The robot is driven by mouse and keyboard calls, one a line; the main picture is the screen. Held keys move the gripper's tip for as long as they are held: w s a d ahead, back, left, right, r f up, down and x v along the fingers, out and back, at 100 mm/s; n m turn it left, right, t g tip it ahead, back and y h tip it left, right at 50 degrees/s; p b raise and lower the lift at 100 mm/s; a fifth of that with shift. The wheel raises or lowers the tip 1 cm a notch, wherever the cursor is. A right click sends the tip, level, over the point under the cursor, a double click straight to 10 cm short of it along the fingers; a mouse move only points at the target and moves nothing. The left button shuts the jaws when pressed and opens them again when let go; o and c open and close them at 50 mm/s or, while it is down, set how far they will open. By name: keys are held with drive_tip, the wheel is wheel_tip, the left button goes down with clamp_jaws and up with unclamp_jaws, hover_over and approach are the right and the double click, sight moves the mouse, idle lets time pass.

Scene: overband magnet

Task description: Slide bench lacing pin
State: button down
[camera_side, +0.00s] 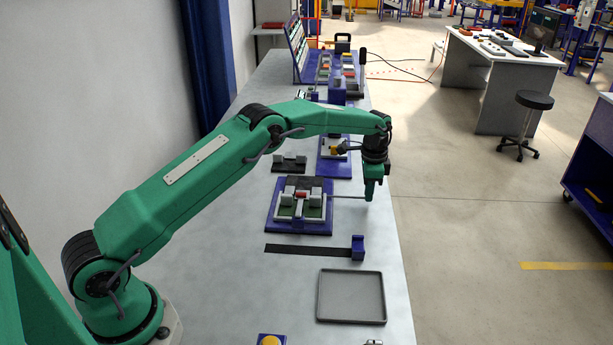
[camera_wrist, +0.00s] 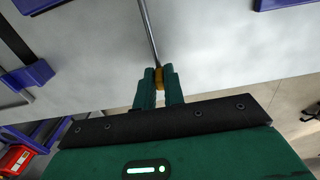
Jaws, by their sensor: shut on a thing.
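The lacing pin is a thin grey rod (camera_side: 345,197) that reaches right from the bench fixture toward my gripper (camera_side: 369,196). In the wrist view the rod (camera_wrist: 149,32) runs from the top edge down to a brass-coloured end (camera_wrist: 160,76) between the fingers. My gripper (camera_wrist: 160,88) is shut on this end, low over the bench's right edge. The fixture has a blue base (camera_side: 272,219), grey blocks (camera_side: 285,196), green patches and a small red piece (camera_side: 301,194). The rod's left end meets the fixture; how far it goes in cannot be told.
A black strip (camera_side: 305,249) with a blue end block (camera_side: 358,247) lies in front of the fixture. A grey tray (camera_side: 351,295) is nearer the camera. Another blue fixture (camera_side: 334,168) stands behind. The bench surface (camera_side: 240,285) left of the tray is clear.

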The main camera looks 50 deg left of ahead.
drive_tip(key=shift+w+d+r, duration=0.1)
drive_tip(key=shift+w+d, duration=0.15)
drive_tip(key=c, duration=1.5)
unclamp_jaws()
drive_tip(key=shift+s, duration=0.1)
wheel_tip(320, 180, up, 8)
drive_tip(key=shift+f, duration=0.25)
drive_tip(key=shift+r, duration=0.15)
